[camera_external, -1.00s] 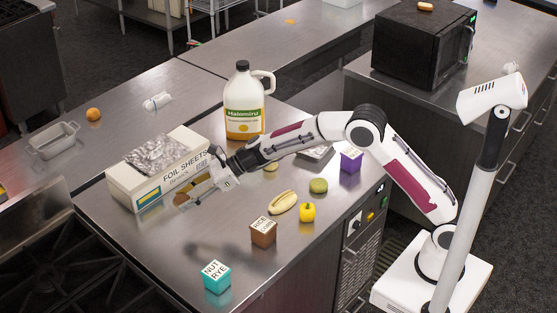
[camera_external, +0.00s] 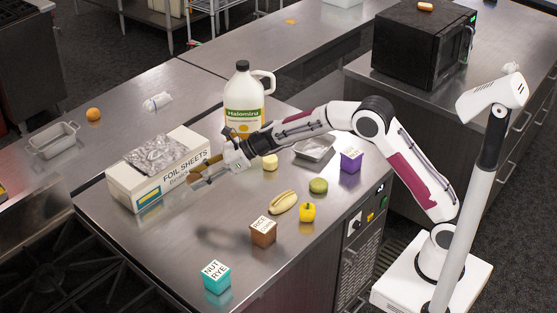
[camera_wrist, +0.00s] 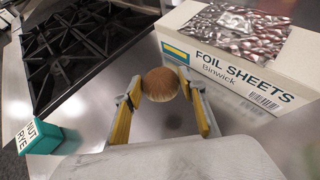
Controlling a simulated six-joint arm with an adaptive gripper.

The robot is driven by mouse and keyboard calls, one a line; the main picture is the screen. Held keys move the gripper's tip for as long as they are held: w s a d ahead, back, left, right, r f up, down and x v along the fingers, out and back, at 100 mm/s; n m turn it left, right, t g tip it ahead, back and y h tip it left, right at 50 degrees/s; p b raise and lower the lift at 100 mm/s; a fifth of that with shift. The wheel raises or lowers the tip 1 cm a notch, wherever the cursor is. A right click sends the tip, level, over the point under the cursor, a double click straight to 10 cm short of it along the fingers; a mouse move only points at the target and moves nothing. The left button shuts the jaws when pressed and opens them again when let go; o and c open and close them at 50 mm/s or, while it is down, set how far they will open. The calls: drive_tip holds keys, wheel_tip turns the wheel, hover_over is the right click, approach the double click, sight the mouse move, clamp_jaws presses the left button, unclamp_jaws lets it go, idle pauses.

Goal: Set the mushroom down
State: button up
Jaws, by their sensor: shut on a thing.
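The mushroom (camera_wrist: 160,84), with a smooth round brown cap, sits between the two fingertips of my gripper (camera_wrist: 161,90) in the wrist view. My gripper is shut on it. In the outside view my gripper (camera_external: 203,172) is above the steel counter, just right of the foil sheets box. The mushroom's underside is hidden, and the arm's own parts make it hard to pick out in the outside view.
The foil sheets box (camera_external: 127,187) stands close on the left, with a white jug (camera_external: 243,95) behind. A hot dog bun (camera_external: 283,202), yellow pepper (camera_external: 307,212), brown cube (camera_external: 263,231) and teal cube (camera_external: 217,277) stand nearer the front. Bare counter (camera_external: 165,240) lies front left.

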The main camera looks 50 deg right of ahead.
drive_tip(key=s+d, duration=0.3)
drive_tip(key=d, duration=0.8)
drive_tip(key=shift+s+d+f, duration=0.15)
drive_tip(key=shift+d+f, duration=0.1)
drive_tip(key=shift+f, duration=0.15)
drive_tip(key=shift+f, duration=0.15)
hover_over(235, 195)
drive_tip(key=shift+a+f, duration=0.1)
drive_tip(key=shift+f, duration=2.9)
drive_tip(key=shift+f, duration=1.85)
drive_tip(key=shift+f, duration=0.15)
